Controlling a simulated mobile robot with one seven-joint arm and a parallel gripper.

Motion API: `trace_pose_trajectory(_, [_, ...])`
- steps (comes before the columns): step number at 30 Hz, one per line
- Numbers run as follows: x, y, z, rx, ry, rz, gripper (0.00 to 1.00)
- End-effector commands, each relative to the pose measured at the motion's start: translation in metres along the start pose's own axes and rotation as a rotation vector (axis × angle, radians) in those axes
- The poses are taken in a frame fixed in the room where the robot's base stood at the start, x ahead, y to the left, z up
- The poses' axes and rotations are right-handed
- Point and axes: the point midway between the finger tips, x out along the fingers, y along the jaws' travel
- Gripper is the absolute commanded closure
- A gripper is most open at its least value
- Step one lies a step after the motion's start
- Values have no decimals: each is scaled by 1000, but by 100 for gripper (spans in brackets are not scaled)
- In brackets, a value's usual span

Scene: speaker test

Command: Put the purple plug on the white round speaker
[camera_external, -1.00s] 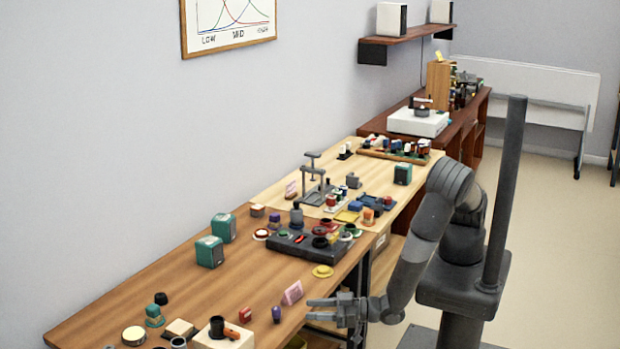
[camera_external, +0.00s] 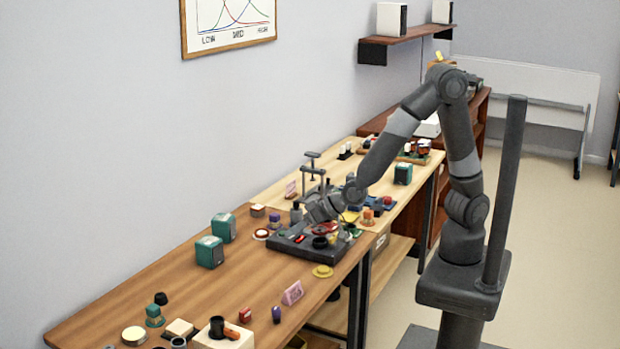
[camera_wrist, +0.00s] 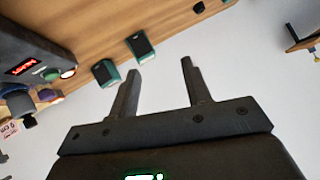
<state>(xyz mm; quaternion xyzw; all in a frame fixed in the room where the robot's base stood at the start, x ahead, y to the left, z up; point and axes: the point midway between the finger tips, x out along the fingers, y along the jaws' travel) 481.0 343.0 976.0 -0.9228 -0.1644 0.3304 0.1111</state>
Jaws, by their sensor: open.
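A small purple plug (camera_external: 275,217) stands on the wooden table beside the black tray's far left side. A purple piece (camera_wrist: 18,104) also shows at the left of the wrist view, probably the same one. A cream-topped round piece (camera_external: 134,334) stands at the table's near left. My gripper (camera_external: 318,212) is over the black tray, right of the purple plug. In the wrist view its fingers (camera_wrist: 160,85) are apart and empty.
The black tray (camera_external: 335,258) holds several small coloured parts and a red display. Two teal box speakers (camera_external: 209,251) stand left of it. A grey press stand (camera_external: 313,170) rises behind my gripper. The table's middle left is clear.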

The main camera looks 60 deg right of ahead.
Motion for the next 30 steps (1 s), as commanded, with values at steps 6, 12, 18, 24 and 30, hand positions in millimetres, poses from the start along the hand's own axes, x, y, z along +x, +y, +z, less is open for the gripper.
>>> trace_pose_trajectory(6, [-66, 56, -51, 28, -91, 7, 56])
trace_pose_trajectory(12, [-138, 109, -72, 13, -167, 50, 56])
trace_pose_trajectory(18, [-218, 161, -70, -14, -238, 142, 56])
trace_pose_trajectory(24, [-295, 203, -47, -28, -314, 278, 56])
trace_pose_trajectory(30, [-341, 223, -25, -24, -370, 379, 56])
